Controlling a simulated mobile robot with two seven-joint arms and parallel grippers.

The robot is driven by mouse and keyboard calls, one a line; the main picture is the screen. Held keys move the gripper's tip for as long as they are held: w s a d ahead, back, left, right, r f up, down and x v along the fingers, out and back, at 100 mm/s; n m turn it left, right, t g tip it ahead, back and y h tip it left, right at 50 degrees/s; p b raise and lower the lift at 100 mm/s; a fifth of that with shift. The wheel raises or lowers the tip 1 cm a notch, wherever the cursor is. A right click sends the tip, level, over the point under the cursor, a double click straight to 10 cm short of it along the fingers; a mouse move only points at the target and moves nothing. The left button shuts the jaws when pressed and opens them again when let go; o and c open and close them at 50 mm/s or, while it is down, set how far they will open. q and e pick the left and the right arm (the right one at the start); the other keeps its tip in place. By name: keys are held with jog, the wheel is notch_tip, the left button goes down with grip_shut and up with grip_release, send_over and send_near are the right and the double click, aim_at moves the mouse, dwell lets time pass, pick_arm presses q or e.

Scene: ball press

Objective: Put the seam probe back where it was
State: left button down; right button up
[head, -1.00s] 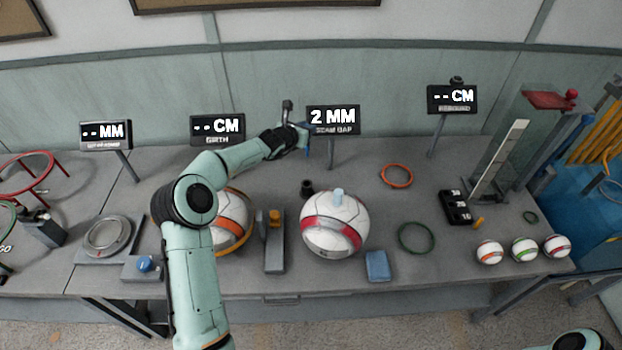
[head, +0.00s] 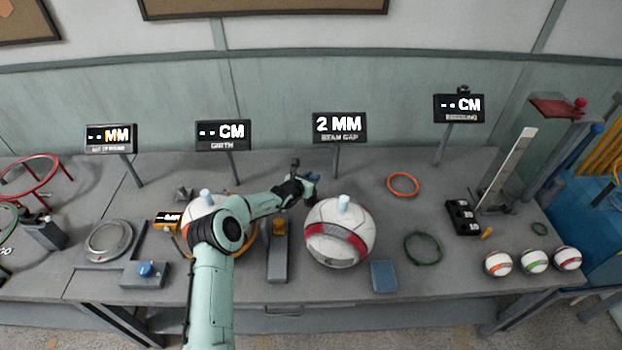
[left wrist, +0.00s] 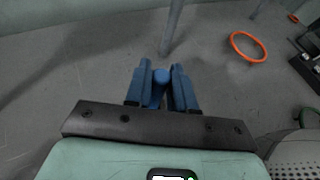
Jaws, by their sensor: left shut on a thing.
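My left gripper (head: 311,179) is shut on the seam probe, just behind the large white, red and grey ball (head: 340,232). In the left wrist view the probe's blue round end (left wrist: 161,76) shows between my blue fingers (left wrist: 161,88). The rest of the probe is hidden by the gripper. A small dark holder (head: 312,199) stands on the bench right under the gripper, mostly covered by it. I cannot tell whether the probe touches it. My right gripper is out of view.
A second ball (head: 203,212) sits left, partly behind my arm. An orange ring (head: 403,185) and a green ring (head: 423,248) lie right of the large ball. A blue block (head: 384,276) lies near the front edge. The bench behind the orange ring is clear.

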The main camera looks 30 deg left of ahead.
pick_arm(q)
jog(key=shift+w+f, duration=0.1)
jog(key=shift+f, duration=0.1)
jog(key=c, duration=1)
grip_release()
jog(key=shift+f, duration=0.15)
jog(key=shift+o, duration=0.2)
